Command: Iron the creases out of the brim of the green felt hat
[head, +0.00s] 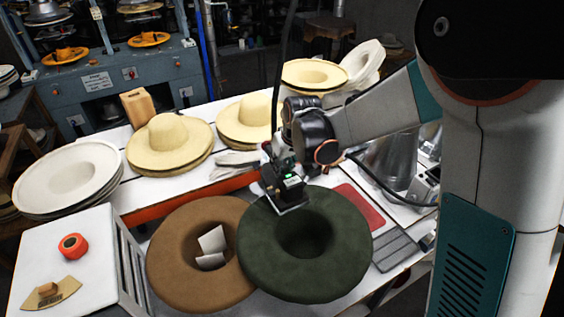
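The green felt hat (345,262) lies crown opening up on the work table, its wide brim spread around a dark central hollow. My gripper (275,165) is above the far left part of the brim. It is shut on a dark, boxy iron (284,187) with a small green light and a pale metal bottom edge. The iron's bottom is at the brim; I cannot tell whether it presses or hovers just above. The fingers are mostly hidden. No clear creases show at this size.
A brown felt hat (180,265) with pale cards in its hollow adjoins the green hat on the left. A red pad (360,206) lies bare at the right. Straw hats (170,143) stand behind; a white side table (85,280) is at left. A black cable (284,55) hangs from above.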

